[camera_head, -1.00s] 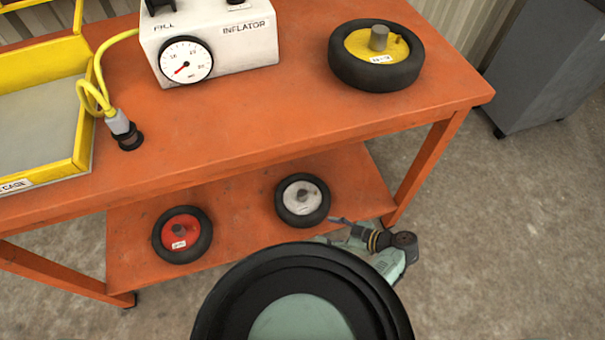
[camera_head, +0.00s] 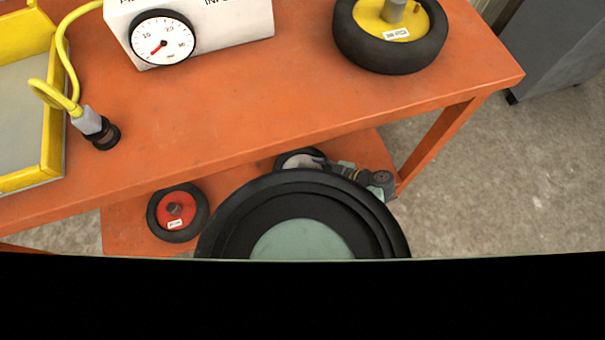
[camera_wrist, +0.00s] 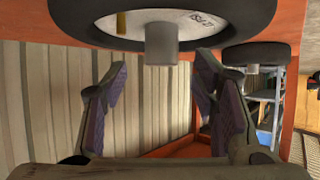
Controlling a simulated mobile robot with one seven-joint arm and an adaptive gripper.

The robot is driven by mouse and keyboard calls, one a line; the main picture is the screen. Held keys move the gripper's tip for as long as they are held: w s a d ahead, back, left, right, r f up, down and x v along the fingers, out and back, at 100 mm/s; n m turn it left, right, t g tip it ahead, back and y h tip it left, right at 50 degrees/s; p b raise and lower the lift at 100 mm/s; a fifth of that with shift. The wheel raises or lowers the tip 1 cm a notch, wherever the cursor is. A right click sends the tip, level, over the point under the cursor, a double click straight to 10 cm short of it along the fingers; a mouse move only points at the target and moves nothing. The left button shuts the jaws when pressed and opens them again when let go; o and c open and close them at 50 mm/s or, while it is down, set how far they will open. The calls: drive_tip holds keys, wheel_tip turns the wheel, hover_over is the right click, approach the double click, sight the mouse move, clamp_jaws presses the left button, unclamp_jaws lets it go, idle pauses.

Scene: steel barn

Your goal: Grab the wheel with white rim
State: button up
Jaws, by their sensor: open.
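The wheel with the white rim (camera_head: 299,160) lies on the lower shelf in the head view, mostly hidden behind my arm. In the wrist view a black tyre with a white rim (camera_wrist: 195,18), a label and a grey hub stub fills the top. My gripper (camera_wrist: 160,78) is open and empty, one finger on each side below the stub. The stub's end lies between the fingertips in the picture; I see no contact. In the head view my gripper (camera_head: 327,165) is at the white-rimmed wheel, its fingertips hard to make out.
The orange bench (camera_head: 250,110) overhangs the lower shelf. A red-rimmed wheel (camera_head: 178,212) lies to the left on that shelf. On top are a yellow-rimmed wheel (camera_head: 392,35), an inflator (camera_head: 215,25) and a yellow-walled tray (camera_head: 45,140). Another wheel (camera_wrist: 262,53) shows in the wrist view.

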drive_tip(key=x, duration=0.4)
drive_tip(key=shift+w+a+f, duration=0.1)
drive_tip(key=shift+a, duration=0.3)
clamp_jaws()
drive_tip(key=shift+d, duration=0.1)
idle(0.6)
